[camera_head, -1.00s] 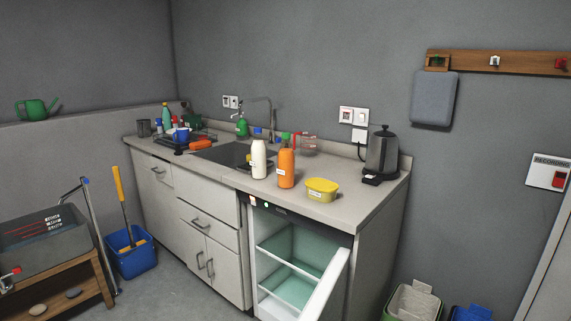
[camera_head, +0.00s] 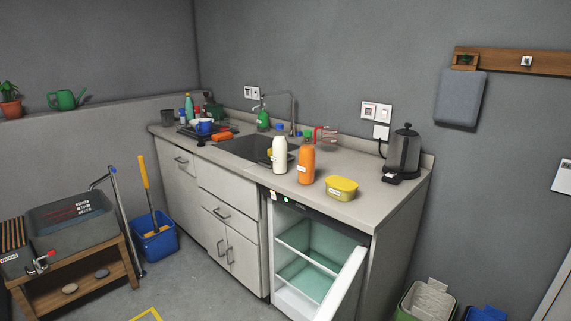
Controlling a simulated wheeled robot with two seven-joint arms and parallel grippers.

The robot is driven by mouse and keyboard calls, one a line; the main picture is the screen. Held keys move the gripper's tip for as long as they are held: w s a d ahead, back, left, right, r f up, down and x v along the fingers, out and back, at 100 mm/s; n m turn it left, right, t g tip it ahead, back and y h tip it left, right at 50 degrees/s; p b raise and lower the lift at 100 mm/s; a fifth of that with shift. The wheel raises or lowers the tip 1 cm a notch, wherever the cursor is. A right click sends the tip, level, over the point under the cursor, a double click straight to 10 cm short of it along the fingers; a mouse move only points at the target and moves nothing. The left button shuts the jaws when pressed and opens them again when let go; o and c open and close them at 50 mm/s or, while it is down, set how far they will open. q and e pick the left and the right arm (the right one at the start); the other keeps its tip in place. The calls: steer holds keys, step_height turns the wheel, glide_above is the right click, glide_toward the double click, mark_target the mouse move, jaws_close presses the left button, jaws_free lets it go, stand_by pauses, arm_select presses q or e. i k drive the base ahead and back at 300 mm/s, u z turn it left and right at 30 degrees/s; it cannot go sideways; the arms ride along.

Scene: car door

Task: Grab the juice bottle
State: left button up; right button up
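The juice bottle (camera_head: 306,162) is orange with a green cap and a small white label. It stands upright on the worktop (camera_head: 365,207) near the front edge, above the open fridge (camera_head: 310,262). A white bottle with a blue cap (camera_head: 280,152) stands close to its left. A yellow tub (camera_head: 342,188) sits to its right. Neither of my grippers shows in the head view.
The fridge door (camera_head: 338,292) stands open below the worktop, toward me. The sink (camera_head: 250,148) and tap are behind and left of the bottles. A kettle (camera_head: 404,152) stands at the right back. The floor (camera_head: 205,296) in front of the cabinets is clear.

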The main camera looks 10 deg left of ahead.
mark_target(307, 152)
steer(key=u, duration=2.75)
steer(key=i, duration=1.3)
steer(key=z, duration=2.3)
steer(key=i, duration=1.55)
steer(key=z, duration=2.1)
steer(key=i, duration=0.45)
steer(key=u, duration=1.3)
